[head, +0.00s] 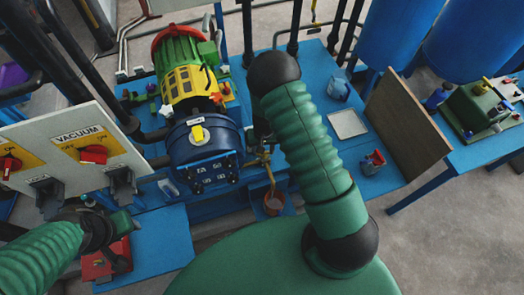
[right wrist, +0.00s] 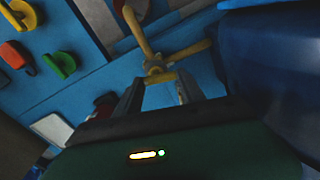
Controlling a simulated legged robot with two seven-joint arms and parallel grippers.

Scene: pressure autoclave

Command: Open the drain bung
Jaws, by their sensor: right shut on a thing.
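The drain fitting, a brass-yellow piece with several arms (right wrist: 155,62), shows between my right fingertips in the right wrist view. My right gripper (right wrist: 160,92) is shut on its near yellow part, which I take for the drain bung (right wrist: 160,78).
A vacuum switch panel (head: 60,130) with red knobs stands at left. The blue bench carries a metal tray (head: 348,123), a red-topped item (head: 373,162) and an upright brown board (head: 410,120). Blue drums (head: 400,40) stand at upper right. Grey floor is clear at lower right.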

